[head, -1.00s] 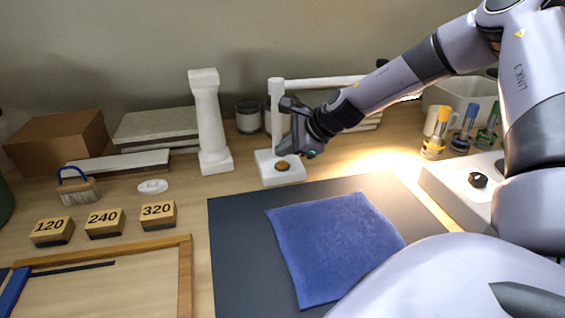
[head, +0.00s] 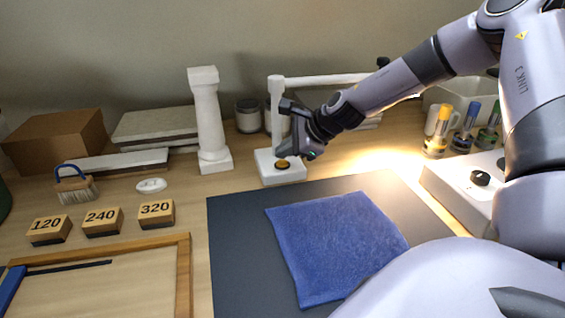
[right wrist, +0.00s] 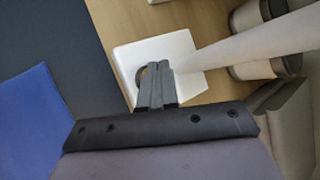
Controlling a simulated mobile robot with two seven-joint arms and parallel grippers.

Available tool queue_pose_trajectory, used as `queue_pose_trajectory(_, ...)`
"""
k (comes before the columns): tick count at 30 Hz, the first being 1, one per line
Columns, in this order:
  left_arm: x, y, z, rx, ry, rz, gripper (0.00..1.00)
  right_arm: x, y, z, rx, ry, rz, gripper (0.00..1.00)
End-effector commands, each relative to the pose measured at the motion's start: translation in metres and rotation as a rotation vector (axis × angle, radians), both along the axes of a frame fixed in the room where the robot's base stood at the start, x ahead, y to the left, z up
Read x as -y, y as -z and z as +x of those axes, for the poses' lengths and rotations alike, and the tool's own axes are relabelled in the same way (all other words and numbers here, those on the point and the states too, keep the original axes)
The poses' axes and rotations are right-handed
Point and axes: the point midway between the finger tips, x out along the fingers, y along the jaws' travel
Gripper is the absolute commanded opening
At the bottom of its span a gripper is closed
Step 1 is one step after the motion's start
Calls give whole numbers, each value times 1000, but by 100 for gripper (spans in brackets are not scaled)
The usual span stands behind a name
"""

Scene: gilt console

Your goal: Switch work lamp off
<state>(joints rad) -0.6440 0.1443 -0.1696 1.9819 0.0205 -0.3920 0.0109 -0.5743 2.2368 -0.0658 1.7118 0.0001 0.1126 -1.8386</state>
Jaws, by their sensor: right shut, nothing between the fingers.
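The work lamp has a white square base (head: 290,174), an upright post and a white arm (head: 330,81) reaching right. A bright patch of light lies on the table to its right, so the lamp is lit. A round amber button with a dark rim (head: 283,164) sits on the base. My right gripper (head: 284,154) is shut and empty, its tips just above or at the button; I cannot tell whether they touch. In the right wrist view the fingertips (right wrist: 158,68) cover most of the button over the white base (right wrist: 188,46). My left gripper is not in view.
A blue cloth (head: 335,245) lies on a dark mat (head: 235,240) in front of the lamp. A white pillar (head: 208,120) stands left of it. Jars (head: 249,116) stand behind. A white box with a black knob (head: 480,178) is at right, near coloured-cap bottles (head: 437,135).

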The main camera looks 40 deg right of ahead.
Motion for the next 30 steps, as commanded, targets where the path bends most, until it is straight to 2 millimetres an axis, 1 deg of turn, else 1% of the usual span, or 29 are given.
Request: queue_pose_trajectory(30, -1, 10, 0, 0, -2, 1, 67, 0, 8, 0, 0, 0, 0, 0)
